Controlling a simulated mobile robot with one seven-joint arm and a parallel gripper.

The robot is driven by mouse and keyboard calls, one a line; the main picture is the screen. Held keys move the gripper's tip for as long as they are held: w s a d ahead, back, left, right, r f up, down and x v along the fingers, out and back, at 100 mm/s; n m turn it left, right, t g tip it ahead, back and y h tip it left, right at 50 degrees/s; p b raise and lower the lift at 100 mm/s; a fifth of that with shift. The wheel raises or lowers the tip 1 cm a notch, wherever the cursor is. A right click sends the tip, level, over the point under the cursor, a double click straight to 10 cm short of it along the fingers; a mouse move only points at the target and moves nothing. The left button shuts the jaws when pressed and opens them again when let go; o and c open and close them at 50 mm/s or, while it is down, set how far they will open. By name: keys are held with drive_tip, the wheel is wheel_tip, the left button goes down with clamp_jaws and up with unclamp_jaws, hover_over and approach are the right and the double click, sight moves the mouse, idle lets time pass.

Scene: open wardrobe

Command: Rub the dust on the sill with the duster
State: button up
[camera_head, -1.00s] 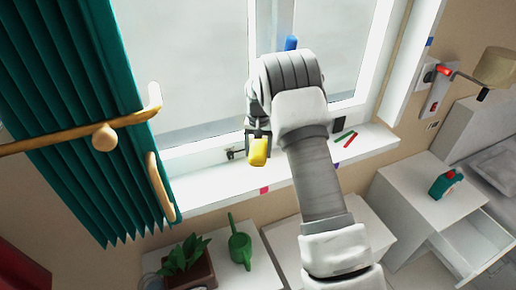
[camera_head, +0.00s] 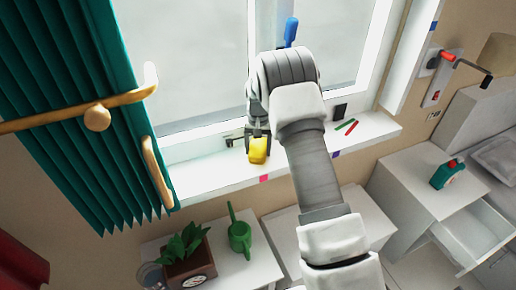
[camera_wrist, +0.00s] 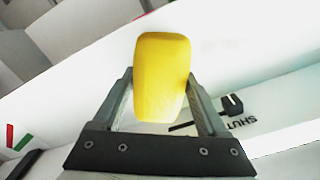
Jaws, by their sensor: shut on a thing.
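My gripper (camera_head: 257,136) is shut on the yellow duster (camera_head: 258,151), a rounded block, over the white window sill (camera_head: 210,172). In the wrist view the duster (camera_wrist: 161,75) stands between the two grey fingers of my gripper (camera_wrist: 160,90). The sill (camera_wrist: 80,105) lies beyond it, with a black latch and lettering. I cannot tell whether the duster touches the sill. I cannot make out any dust on the sill; my arm hides part of it.
A green curtain (camera_head: 75,110) and wooden handle (camera_head: 160,172) are at left. A blue window handle (camera_head: 290,30) is above my arm. Red and green sticks (camera_head: 346,126) lie on the sill at right. Below are a plant (camera_head: 185,250), a green watering can (camera_head: 239,238) and an open drawer (camera_head: 470,235).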

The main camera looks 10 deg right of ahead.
sight(219, 171)
drive_tip(key=shift+f+b, duration=0.85)
drive_tip(key=shift+f, duration=0.25)
drive_tip(key=shift+a, duration=0.15)
